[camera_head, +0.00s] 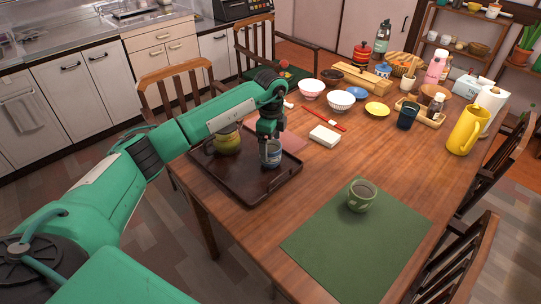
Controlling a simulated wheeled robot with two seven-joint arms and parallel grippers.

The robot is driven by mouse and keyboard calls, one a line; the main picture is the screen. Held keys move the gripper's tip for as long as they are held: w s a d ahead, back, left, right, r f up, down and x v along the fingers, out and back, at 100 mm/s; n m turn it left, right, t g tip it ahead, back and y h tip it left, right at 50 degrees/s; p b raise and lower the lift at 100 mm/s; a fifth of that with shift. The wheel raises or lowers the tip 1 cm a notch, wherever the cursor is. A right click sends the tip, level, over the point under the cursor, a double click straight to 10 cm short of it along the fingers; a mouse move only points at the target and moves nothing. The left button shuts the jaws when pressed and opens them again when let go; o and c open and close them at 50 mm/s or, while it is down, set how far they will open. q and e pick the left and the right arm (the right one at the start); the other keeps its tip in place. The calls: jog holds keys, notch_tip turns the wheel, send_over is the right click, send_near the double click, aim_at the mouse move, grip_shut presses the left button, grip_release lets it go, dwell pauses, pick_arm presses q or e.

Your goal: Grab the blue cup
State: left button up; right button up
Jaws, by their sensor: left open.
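A small cup with a blue-and-white side (272,157) stands upright on the dark brown tray (235,192), near the tray's right side. My left gripper (269,138) comes down from above at this cup's rim, open. Its fingers hide the back and top of the cup, and I cannot tell whether they touch it. A dark blue cup (407,116) stands at the right of the table, well away from the gripper. My right gripper is not in view.
A yellow-green teapot (228,140) stands on the tray, left of the gripper. A green cup (361,195) stands on a green mat (345,255) in front. Bowls (341,101), bottles and a yellow pitcher (467,132) crowd the far right. The table's middle is mostly clear.

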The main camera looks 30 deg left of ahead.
pick_arm(q)
notch_tip(320, 180, down, 3)
jog(key=shift+r, duration=0.1)
jog(key=shift+c, duration=0.4)
jog(key=shift+r, duration=0.1)
jog(key=c, duration=1.1)
